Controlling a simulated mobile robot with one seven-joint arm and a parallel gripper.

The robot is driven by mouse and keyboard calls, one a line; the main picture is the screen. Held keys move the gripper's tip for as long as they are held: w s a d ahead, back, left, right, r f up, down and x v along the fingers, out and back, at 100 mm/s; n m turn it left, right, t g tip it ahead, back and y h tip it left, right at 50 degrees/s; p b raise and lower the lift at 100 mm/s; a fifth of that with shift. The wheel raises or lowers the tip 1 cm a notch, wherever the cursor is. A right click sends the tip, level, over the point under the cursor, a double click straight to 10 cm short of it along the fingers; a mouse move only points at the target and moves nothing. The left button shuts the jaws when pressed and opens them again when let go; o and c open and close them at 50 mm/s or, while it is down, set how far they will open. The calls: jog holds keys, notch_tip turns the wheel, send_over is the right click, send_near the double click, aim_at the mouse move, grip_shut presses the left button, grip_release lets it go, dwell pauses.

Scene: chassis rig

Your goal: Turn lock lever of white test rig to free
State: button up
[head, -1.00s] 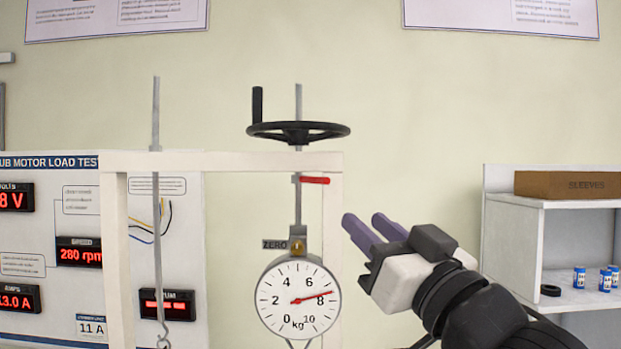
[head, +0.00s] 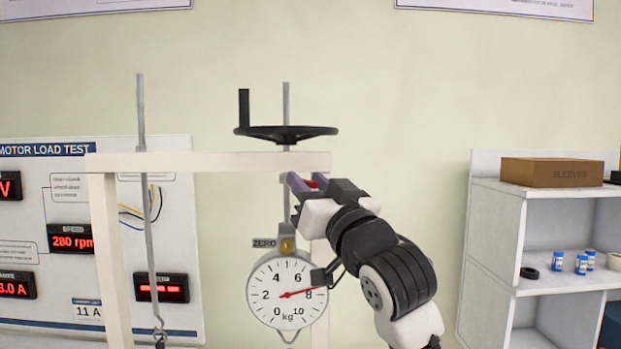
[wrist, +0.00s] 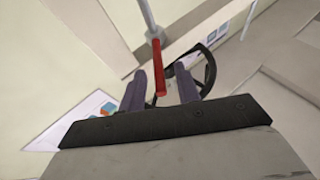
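The white test rig (head: 215,162) has a vertical threaded rod with a black handwheel (head: 288,133) on top. The red lock lever (head: 321,181) sits on that rod just under the crossbeam. My gripper (head: 302,184) is at the lever and partly hides it in the head view. In the wrist view the red lever (wrist: 158,70) lies between the two purple fingers (wrist: 160,88), with a gap visible on both sides. The fingers are open around it, and I cannot tell whether either touches it.
A round dial scale (head: 287,308) hangs below the lever, its red needle close to 8. A motor load test panel (head: 60,180) stands at the left. A white shelf (head: 480,240) with a brown box (head: 556,171) stands at the right.

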grip_shut()
